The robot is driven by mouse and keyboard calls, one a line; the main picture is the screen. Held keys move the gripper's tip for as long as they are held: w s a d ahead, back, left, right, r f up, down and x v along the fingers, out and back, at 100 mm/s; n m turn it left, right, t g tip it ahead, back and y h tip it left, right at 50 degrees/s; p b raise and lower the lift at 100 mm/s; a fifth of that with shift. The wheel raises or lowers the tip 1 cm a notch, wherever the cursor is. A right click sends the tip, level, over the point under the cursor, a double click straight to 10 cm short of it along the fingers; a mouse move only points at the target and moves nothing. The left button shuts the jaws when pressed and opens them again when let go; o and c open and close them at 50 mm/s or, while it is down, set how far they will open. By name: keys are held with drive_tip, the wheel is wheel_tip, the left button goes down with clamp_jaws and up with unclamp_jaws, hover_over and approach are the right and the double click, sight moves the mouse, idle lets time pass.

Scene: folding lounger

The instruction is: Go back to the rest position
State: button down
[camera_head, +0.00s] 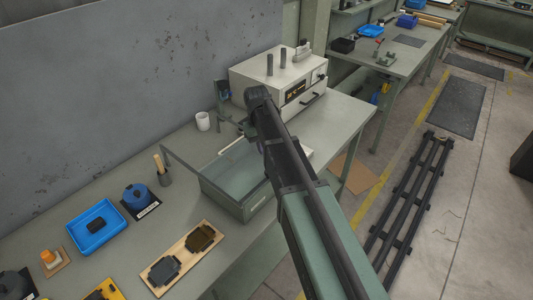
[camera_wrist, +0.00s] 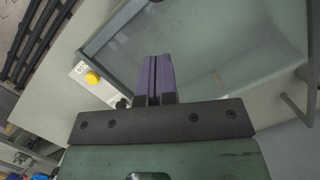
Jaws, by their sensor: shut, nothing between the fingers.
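My gripper (camera_wrist: 154,78) shows in the wrist view with its two purple-faced fingers pressed together and nothing between them. The fingers are in front of a green-rimmed, grey-floored box (camera_wrist: 215,55); I cannot tell the gap between them. In the head view my arm reaches up and away over the right part of the bench, and I cannot make out the fingers there. The same green box (camera_head: 222,190) stands on the bench, partly hidden behind my arm.
A white oven-like unit (camera_head: 255,75) stands at the bench's back right, close to my arm's far end. A white cup (camera_head: 203,121), blue tray (camera_head: 96,227), blue round item (camera_head: 136,196) and wooden board (camera_head: 181,256) lie to the left. Black rails (camera_head: 412,200) run along the floor at right.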

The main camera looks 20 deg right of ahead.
drive_tip(key=p+v, duration=0.6)
drive_tip(key=v, duration=0.2)
drive_tip(key=s+a+f+t+b, duration=0.1)
drive_tip(key=s+a+f+b, duration=0.1)
drive_tip(key=s, duration=0.8)
drive_tip(key=s+a+f+m+t+b, duration=0.1)
drive_tip(key=s+f+b, duration=0.3)
drive_tip(key=s, duration=0.7)
drive_tip(key=shift+s+a+f+t+b, duration=0.3)
drive_tip(key=shift+a+b, duration=0.15)
drive_tip(key=shift+a, duration=0.1)
